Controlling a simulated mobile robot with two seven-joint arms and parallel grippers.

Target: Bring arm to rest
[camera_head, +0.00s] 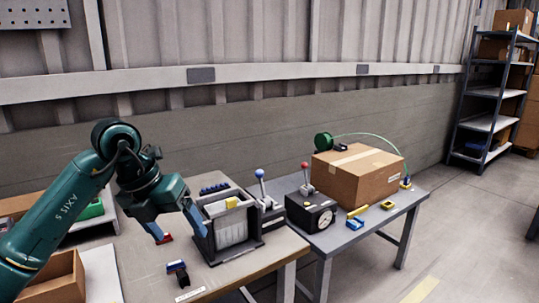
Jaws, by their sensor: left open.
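My left arm comes in from the left, and my left gripper (178,229) hangs with its fingers pointing down over the wooden table (232,276). Its fingers are apart with nothing seen between them. It is just left of a dark frame (232,230) holding light plates with a yellow piece on top. A small red and blue part shows by the left fingertip; I cannot tell if they touch. A green balancer reel (323,141) is at the back of the grey table, and its green cord runs over a cardboard box (358,173). My right gripper is not in view.
A blue-knobbed lever (260,174) and a red-knobbed lever (305,167) stand right of the frame. A black gauge box (311,213) and small yellow and blue parts lie on the grey table (406,202). A dark clamp-like part (180,274) lies near the table front. Open floor is at right.

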